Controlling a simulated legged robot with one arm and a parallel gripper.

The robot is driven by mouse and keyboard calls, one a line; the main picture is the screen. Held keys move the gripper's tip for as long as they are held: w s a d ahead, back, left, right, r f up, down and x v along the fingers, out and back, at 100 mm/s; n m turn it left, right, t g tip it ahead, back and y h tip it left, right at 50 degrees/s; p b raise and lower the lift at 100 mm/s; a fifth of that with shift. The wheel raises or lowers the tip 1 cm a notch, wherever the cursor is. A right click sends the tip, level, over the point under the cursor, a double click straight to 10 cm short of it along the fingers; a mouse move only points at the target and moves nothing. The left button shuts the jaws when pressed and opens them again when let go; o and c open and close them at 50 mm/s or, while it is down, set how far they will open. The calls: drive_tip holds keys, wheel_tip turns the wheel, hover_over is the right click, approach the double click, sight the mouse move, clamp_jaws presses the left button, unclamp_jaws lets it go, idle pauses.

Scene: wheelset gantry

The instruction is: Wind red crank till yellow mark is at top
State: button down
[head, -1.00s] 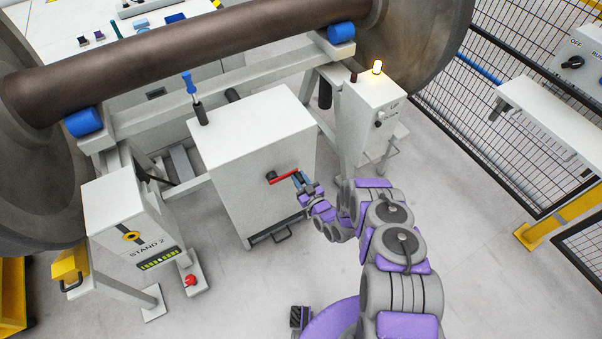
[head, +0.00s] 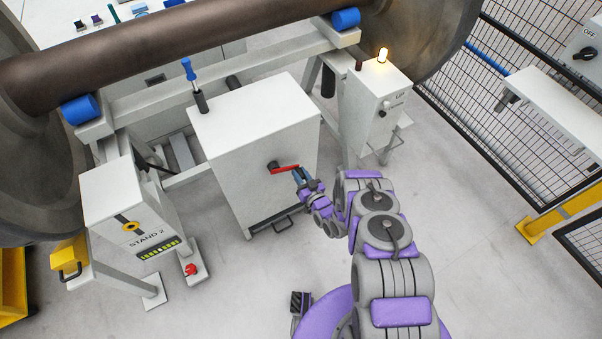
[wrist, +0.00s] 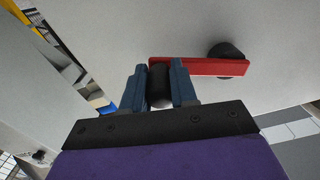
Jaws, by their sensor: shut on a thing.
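The red crank (head: 286,169) is on the front of a white cabinet (head: 240,165), its arm pointing right from a dark hub. In the wrist view the red arm (wrist: 205,67) runs from the black hub (wrist: 226,50) to a black handle (wrist: 160,85). My gripper (head: 299,177) is shut on that handle, with one blue finger on each side; the fingers also show in the wrist view (wrist: 160,88). A yellow ring (head: 131,226) with a dark centre shows on the STAND 2 box. I cannot make out a separate yellow mark on the wheelset.
The wheelset axle (head: 180,50) lies on blue rollers (head: 345,19) above the cabinet. A white box with a lit lamp (head: 382,55) is to the right. A mesh fence (head: 500,110) lies farther right; the floor between is clear.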

drive_tip(key=shift+s+a+f, duration=0.1)
drive_tip(key=shift+s+f, duration=0.05)
drive_tip(key=shift+f, duration=0.15)
drive_tip(key=shift+r+m, duration=0.15)
drive_tip(key=shift+m, duration=0.15)
drive_tip(key=shift+w+r, duration=0.15)
drive_tip(key=shift+w, duration=0.05)
drive_tip(key=c, duration=1.3)
unclamp_jaws()
drive_tip(key=shift+r, duration=0.15)
drive_tip(key=shift+o, duration=0.8)
drive_tip(key=shift+d+r, duration=0.2)
drive_tip(key=shift+o, duration=1.3)
drive_tip(key=shift+d+f, duration=0.1)
drive_tip(key=shift+f, duration=0.05)
drive_tip(key=shift+s+a+f, duration=0.15)
drive_tip(key=shift+a, duration=0.1)
